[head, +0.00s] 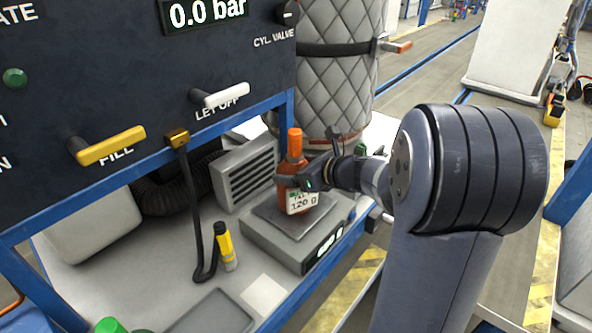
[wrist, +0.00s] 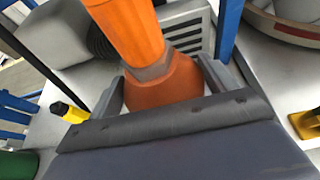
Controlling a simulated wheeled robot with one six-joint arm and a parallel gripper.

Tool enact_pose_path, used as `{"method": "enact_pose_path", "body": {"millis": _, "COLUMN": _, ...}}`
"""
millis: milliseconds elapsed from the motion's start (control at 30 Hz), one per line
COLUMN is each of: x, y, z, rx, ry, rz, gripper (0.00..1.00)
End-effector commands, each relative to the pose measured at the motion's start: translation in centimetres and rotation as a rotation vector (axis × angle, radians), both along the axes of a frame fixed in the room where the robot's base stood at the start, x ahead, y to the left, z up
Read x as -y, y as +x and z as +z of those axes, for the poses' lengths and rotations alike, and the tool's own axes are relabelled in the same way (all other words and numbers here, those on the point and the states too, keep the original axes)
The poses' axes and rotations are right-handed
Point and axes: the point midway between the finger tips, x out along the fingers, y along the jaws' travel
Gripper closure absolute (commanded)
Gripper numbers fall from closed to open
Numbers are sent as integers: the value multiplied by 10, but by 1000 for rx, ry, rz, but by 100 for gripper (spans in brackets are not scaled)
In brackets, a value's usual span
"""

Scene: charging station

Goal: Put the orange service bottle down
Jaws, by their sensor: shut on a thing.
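The orange service bottle (head: 295,172) stands upright over the plate of a grey weighing scale (head: 285,238). Its white label reads 120 g. I cannot tell whether its base touches the scale plate. My gripper (head: 298,184) comes in from the right and is shut on the bottle's body. In the wrist view the bottle (wrist: 150,70) rises between the two fingers (wrist: 165,95), with its lower part hidden behind my gripper.
A yellow-and-black torch-like tool (head: 225,246) stands left of the scale, near a black hose. A shallow grey tray (head: 212,314) and a white card (head: 263,294) lie in front. A control panel (head: 120,90) overhangs on the left. A quilted cylinder (head: 335,75) stands behind.

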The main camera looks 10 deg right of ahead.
Motion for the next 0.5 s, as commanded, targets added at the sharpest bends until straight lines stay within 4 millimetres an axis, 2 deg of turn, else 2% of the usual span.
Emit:
{"method": "enact_pose_path", "body": {"millis": 300, "x": 0, "y": 0, "z": -3, "rx": 3, "ry": 1, "rz": 0, "gripper": 79}}
{"method": "enact_pose_path", "body": {"millis": 333, "x": 0, "y": 0, "z": -3, "rx": 1, "ry": 1, "rz": 0, "gripper": 18}}
{"method": "enact_pose_path", "body": {"millis": 500, "x": 0, "y": 0, "z": -2, "rx": 0, "ry": 0, "rz": 0, "gripper": 4}}
